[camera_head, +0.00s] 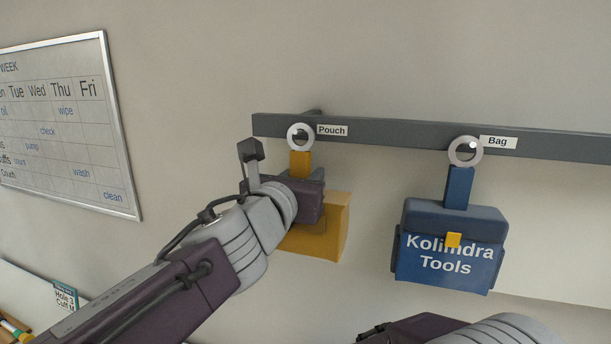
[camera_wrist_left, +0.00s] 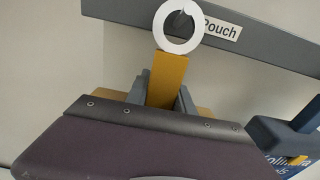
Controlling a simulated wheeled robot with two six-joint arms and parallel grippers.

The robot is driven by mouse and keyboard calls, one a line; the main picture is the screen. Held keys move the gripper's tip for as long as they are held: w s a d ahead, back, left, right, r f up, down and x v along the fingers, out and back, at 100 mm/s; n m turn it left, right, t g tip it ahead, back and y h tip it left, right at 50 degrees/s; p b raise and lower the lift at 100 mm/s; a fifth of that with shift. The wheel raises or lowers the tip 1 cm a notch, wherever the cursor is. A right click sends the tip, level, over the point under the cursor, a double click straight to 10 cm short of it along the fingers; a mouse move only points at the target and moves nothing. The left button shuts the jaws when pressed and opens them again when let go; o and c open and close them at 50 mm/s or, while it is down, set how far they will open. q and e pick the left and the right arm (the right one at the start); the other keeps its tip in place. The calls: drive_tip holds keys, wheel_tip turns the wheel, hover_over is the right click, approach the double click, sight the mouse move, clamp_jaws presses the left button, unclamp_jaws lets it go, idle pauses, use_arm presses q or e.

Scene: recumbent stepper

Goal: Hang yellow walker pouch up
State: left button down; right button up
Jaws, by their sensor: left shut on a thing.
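The yellow pouch (camera_head: 331,229) is upright in front of the wall, below the grey rail (camera_head: 390,130). Its yellow strap (camera_head: 300,162) ends in a white ring (camera_head: 289,136) at the "Pouch" label (camera_head: 332,130). My left gripper (camera_head: 302,174) is shut on the strap below the ring and covers much of the pouch. In the left wrist view, the fingers pinch the strap (camera_wrist_left: 168,76) from both sides. A grey peg-like shape shows in the ring's opening; I cannot tell whether the ring is around the peg.
A blue tool bag (camera_head: 447,262) hangs by its ring at the "Bag" label (camera_head: 498,142), to the right of the pouch. A whiteboard calendar (camera_head: 70,130) is on the wall at left. Part of my right arm shows at the bottom edge.

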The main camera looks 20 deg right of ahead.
idle(0.3)
use_arm(q)
drive_tip(key=c, duration=0.7)
unclamp_jaws()
drive_tip(key=shift+v, duration=1.3)
drive_tip(key=v, duration=0.5)
drive_tip(key=shift+s+a, duration=0.15)
drive_tip(key=shift+s, duration=0.1)
drive_tip(key=shift+w, duration=0.1)
